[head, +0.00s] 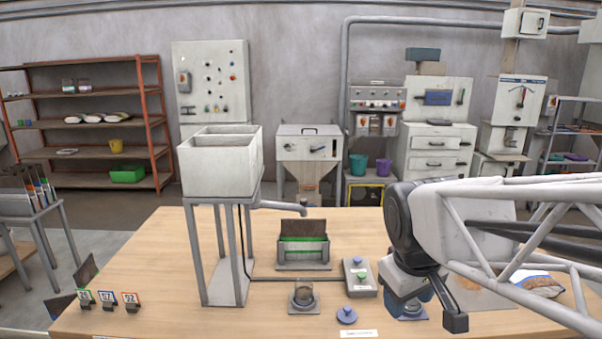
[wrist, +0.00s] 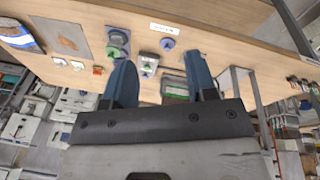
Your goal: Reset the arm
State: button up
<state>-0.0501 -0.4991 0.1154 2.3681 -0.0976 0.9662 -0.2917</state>
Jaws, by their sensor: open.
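My gripper (head: 425,292) hangs over the right part of the wooden table in the head view, with my arm reaching in from the right. In the wrist view its two blue fingers (wrist: 163,78) stand apart with nothing between them. The head view shows the fingers only partly, behind the dark hand. I cannot tell how high they are above the table.
The table holds a white two-part hopper (head: 220,165) on a grey stand, a green-lined holder (head: 303,252), a button box (head: 360,276), a cup (head: 303,293) on a plate and a blue knob (head: 347,316). A pellet bag (head: 540,286) lies at right.

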jog(key=s+f+m, duration=0.3)
jog(key=s+m, duration=0.1)
jog(key=s, duration=0.4)
jog(key=shift+s+d+f+m+y, duration=0.2)
jog(key=shift+s+d+m+y, duration=0.15)
jog(key=shift+d, duration=0.1)
